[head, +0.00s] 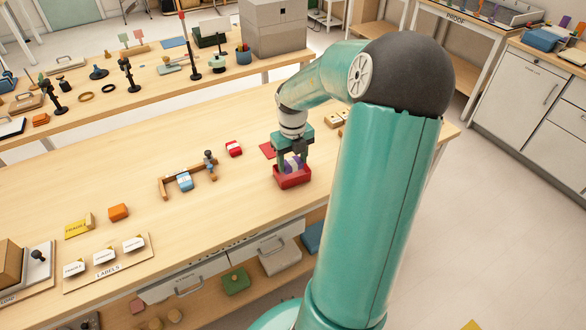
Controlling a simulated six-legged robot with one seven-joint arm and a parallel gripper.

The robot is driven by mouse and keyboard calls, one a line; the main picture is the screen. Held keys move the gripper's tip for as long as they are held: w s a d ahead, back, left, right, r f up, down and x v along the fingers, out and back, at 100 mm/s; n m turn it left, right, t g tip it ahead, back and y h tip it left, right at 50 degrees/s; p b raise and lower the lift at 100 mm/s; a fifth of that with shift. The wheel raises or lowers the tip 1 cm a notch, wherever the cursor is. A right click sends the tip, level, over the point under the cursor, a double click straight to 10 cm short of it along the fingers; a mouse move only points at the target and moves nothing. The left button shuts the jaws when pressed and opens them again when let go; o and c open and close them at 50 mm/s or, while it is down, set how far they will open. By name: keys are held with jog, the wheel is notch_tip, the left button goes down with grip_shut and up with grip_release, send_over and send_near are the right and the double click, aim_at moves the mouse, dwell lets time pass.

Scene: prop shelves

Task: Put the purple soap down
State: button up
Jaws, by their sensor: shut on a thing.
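The purple soap (290,167) is a small purple and pale block between the fingers of my gripper (292,162). My gripper points down and is shut on the soap. The soap is at the opening of a small red tray (292,180) near the front edge of the table. The tray's front wall hides the soap's lower part, so I cannot tell whether it touches the tray's floor.
On the wooden table (120,185), a red block (234,149) and a brown wooden frame (190,178) with a blue block (184,181) lie left of the tray. An orange block (118,212) and label cards (105,256) are farther left. Bare tabletop lies between them.

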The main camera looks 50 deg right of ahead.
aim_at(292, 162)
jog(key=w+d+f, duration=0.1)
jog(key=f, duration=0.2)
jog(key=w+d+f, duration=0.1)
jog(key=f, duration=0.1)
jog(key=shift+w+d, duration=0.3)
jog(key=shift+d, duration=0.05)
jog(key=shift+d+f, duration=0.1)
jog(key=shift+f, duration=1.45)
jog(key=shift+f, duration=0.15)
jog(key=o, duration=0.8)
jog(key=shift+c, duration=0.2)
jog(key=shift+o, duration=0.3)
notch_tip(292, 162, up, 12)
jog(key=shift+w+r, duration=0.15)
jog(key=shift+r, duration=0.1)
